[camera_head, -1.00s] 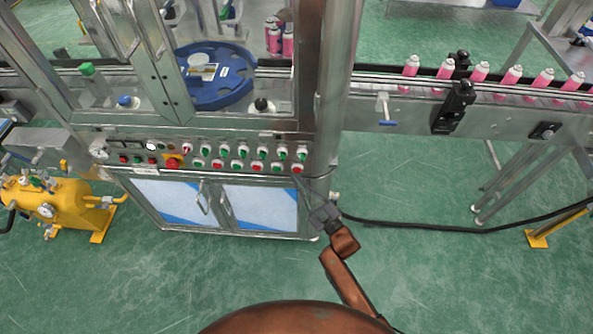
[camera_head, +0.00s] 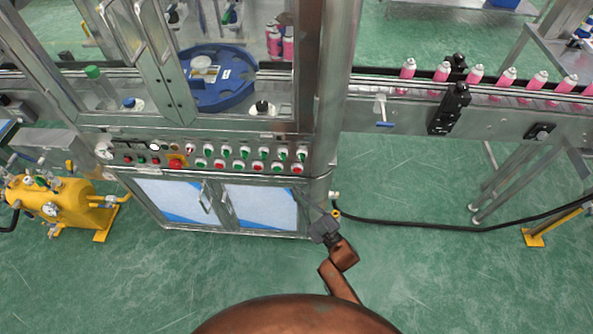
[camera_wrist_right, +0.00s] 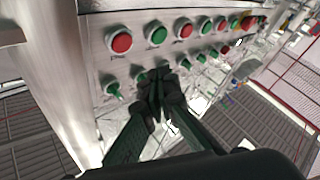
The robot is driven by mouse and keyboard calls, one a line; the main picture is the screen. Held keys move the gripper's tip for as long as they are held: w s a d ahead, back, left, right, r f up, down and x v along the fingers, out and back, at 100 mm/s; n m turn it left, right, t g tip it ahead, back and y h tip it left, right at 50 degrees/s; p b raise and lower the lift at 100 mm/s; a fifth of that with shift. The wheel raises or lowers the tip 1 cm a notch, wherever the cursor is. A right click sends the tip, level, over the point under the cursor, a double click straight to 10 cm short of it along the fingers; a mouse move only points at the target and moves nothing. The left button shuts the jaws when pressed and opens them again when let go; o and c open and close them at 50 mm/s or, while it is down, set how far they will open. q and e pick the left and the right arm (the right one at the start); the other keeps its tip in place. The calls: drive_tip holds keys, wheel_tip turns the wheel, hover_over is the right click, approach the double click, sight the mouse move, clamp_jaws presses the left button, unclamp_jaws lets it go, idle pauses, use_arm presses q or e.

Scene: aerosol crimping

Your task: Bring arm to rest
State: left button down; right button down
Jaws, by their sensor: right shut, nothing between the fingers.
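My right gripper (camera_head: 335,212) shows in the head view just off the lower right corner of the machine cabinet, at the end of my brown arm. In the right wrist view the gripper (camera_wrist_right: 158,85) has its dark fingers together, with nothing between them. The fingers appear in front of the button panel (camera_wrist_right: 125,75), and I cannot tell the gap from this view. In the head view the panel (camera_head: 215,147) lies up and left of the gripper. My left gripper is not in view.
The steel cabinet (camera_head: 150,220) stands close to my right arm. A conveyor (camera_head: 400,118) with several pink cans (camera_head: 441,72) runs to the right. A black cable (camera_head: 430,226) crosses the green floor. A yellow tank (camera_head: 60,197) stands at left.

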idle(0.5)
